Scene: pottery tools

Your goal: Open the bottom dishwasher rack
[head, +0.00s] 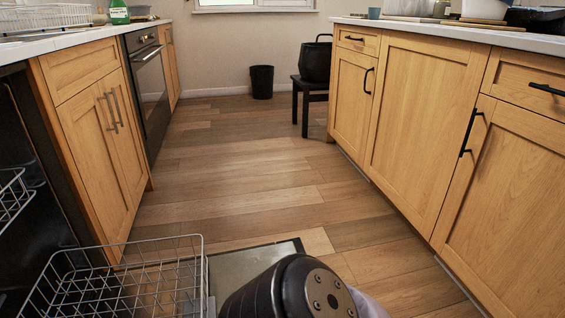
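The dishwasher stands open at the left, with its dark cavity (35,155) at the picture's edge. Its door (250,266) lies lowered flat, low in front of the cavity. The bottom rack (203,268), a grey wire basket, shows at the lower left, extending out of the cavity over the door. It looks empty in the part that I see; its rear part is cut off by the frame. A black rounded link of my own arm covers part of the door. Neither of my grippers shows.
An upper wire rack (12,195) sits inside the dishwasher. Wooden cabinets (100,130) and an oven (148,85) line the left; more cabinets (425,120) line the right. A bin (262,82) and a dark stool (308,92) stand at the back. The middle floor is clear.

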